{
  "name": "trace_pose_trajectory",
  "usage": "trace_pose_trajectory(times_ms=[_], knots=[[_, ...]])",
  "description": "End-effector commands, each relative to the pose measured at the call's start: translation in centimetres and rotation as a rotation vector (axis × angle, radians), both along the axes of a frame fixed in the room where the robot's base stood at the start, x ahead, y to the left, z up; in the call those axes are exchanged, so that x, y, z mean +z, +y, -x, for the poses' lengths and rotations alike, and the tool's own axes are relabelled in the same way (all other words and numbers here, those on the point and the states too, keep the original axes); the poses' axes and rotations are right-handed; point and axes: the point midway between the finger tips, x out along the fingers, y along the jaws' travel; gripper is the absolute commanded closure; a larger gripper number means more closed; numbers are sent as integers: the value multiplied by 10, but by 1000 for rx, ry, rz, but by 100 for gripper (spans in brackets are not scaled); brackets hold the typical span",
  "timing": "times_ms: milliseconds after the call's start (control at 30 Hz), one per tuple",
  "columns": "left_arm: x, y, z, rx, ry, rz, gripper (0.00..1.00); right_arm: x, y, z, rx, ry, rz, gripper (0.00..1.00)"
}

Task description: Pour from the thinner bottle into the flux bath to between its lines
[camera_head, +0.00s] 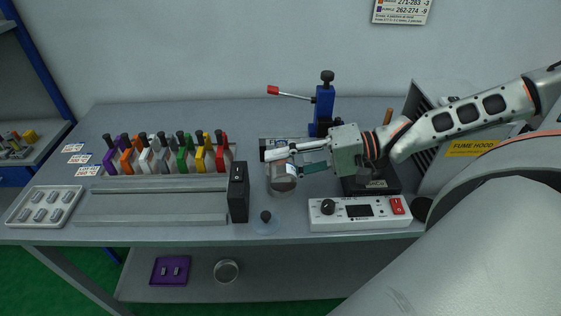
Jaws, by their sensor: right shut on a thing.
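My right gripper (290,160) reaches in from the right, above the middle of the bench. It is shut on a small pale thing (289,172), which the fingers partly cover. I cannot tell for sure that it is the thinner bottle. A round glass vessel (281,187) with a brownish lower part shows just under the fingers; it may be the flux bath. Its lines and level are too small to read. My left gripper is not in view.
A black switch box (238,192) stands left of the vessel, with a row of coloured clips (165,154) beyond. A white control unit (359,212) is at front right. A blue lever stand (324,108) rises behind. A grey tray (44,206) lies far left.

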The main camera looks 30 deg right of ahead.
Motion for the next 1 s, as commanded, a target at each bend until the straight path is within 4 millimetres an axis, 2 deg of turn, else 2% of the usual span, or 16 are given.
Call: trace_pose_trajectory(times_ms=[1000], knots=[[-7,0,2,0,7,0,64,-1,8,11,0,31,-20,88]])
